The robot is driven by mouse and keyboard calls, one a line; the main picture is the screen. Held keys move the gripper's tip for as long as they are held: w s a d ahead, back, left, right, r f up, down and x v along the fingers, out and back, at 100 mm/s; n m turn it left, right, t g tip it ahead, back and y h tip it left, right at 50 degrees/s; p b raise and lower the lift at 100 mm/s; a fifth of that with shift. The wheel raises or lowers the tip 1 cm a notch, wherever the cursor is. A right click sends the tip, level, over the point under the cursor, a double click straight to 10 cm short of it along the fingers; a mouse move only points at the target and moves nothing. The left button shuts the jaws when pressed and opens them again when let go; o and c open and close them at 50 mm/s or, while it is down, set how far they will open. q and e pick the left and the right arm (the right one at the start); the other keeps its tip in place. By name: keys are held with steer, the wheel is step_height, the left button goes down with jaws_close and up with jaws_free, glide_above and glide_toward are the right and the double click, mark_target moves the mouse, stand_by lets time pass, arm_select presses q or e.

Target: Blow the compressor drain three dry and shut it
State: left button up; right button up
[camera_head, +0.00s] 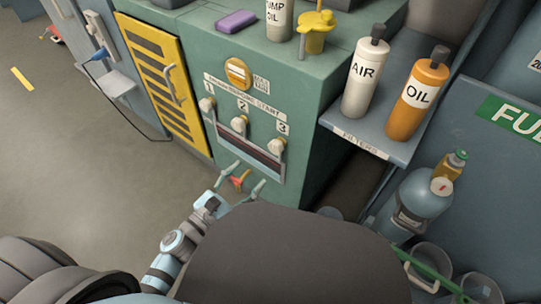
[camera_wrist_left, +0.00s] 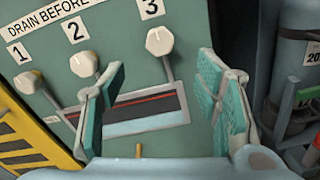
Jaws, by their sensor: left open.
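The green compressor cabinet (camera_head: 312,110) carries three cream drain knobs under the number labels 1, 2 and 3. Drain three (camera_head: 277,146) is the rightmost; in the left wrist view its knob (camera_wrist_left: 160,41) has a grey stem running down to a dark recessed panel (camera_wrist_left: 150,104). The panel has a red line and a pale lower strip. My left gripper (camera_head: 242,179) is open, below the panel and in front of the cabinet. In the left wrist view its fingers (camera_wrist_left: 158,105) stand apart, with drain three above the gap, untouched. My right gripper is out of view.
A shelf (camera_head: 362,143) right of the cabinet holds a white AIR bottle (camera_head: 361,88) and an orange OIL bottle (camera_head: 411,110). A yellow louvred door (camera_head: 163,75) is on the left. A blue tank (camera_head: 424,195) stands lower right.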

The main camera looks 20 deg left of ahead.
mark_target(274, 150)
arm_select(q)
steer(key=x, duration=1)
steer(key=shift+w, duration=0.1)
steer(key=shift+w+d, duration=0.1)
steer(key=shift+w, duration=0.15)
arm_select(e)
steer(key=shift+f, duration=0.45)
arm_select(q)
steer(key=shift+c, duration=0.2)
steer(key=c, duration=1.1)
